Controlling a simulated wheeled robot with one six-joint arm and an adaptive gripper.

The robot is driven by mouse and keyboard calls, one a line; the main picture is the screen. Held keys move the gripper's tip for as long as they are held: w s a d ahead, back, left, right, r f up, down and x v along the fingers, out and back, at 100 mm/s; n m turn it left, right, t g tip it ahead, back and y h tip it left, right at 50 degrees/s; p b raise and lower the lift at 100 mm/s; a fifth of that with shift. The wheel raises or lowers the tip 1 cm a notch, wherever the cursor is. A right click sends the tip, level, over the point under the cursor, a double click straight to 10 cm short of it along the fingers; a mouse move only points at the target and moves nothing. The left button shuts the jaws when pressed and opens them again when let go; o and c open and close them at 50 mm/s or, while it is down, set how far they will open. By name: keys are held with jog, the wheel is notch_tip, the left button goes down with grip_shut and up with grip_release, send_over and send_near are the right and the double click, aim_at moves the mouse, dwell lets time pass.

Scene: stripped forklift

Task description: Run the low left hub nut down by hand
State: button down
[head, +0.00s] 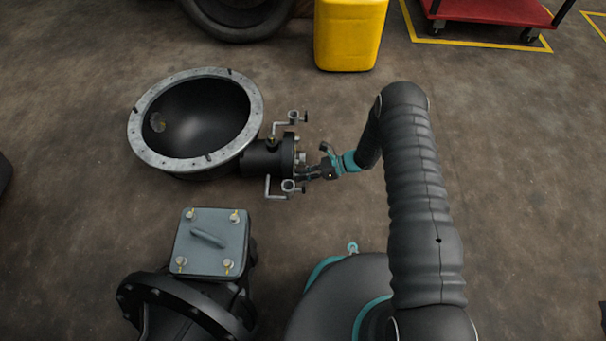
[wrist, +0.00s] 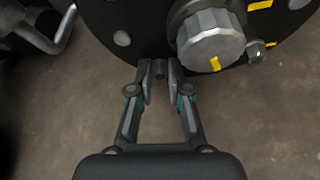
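The hub (head: 268,157) is a dark drum lying on its side, with a round flange face (wrist: 130,15) toward my gripper. My gripper (head: 318,172) reaches in from the right, close in front of that face. In the wrist view its two fingertips (wrist: 159,80) stand close together at the flange's lower edge. A small dark nut (wrist: 159,68) sits between them and fills the narrow gap, so the fingers look shut on it. Its thread and seating on the flange are hidden.
Bent metal handles (head: 276,188) flank the hub. A plated housing (head: 211,242) stands in front. A yellow container (head: 348,35) is behind.

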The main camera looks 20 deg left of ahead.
jog(key=c, duration=1.3)
grip_release()
jog(key=shift+o, duration=0.2)
jog(key=shift+n+t, duration=0.6)
jog(key=shift+n, duration=0.3)
grip_shut()
jog(key=shift+w+b, duration=0.15)
jog(key=shift+b, duration=0.15)
